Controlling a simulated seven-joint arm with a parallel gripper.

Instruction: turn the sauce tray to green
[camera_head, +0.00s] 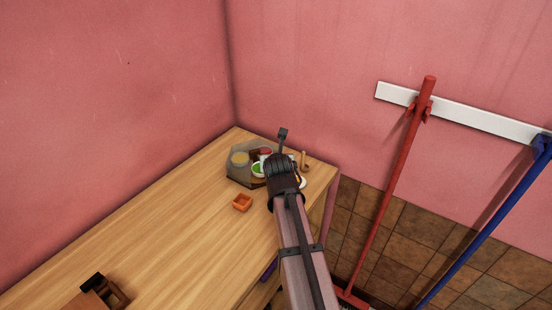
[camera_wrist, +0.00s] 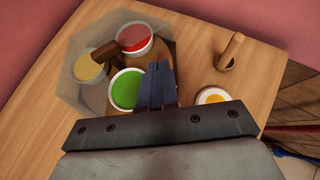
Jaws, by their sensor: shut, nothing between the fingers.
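The sauce tray (camera_head: 240,178) stands near the back corner of the wooden table, with a clear angular cover over part of it. In the wrist view it holds a bowl of green sauce (camera_wrist: 126,89), a bowl of red sauce (camera_wrist: 134,38) and a bowl of yellow sauce (camera_wrist: 88,67). A brown wooden handle (camera_wrist: 104,53) lies among the bowls. The green bowl is just left of my gripper (camera_wrist: 156,82), outside the cover's greyish area. My gripper is shut and empty, its fingers over the tray's right side. In the head view my arm hides part of the tray.
A small bowl of orange-yellow sauce (camera_wrist: 211,97) and a wooden pestle-like piece (camera_wrist: 231,51) stand right of the tray. A brown wooden object (camera_head: 102,292) lies at the near left. The table's middle is clear.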

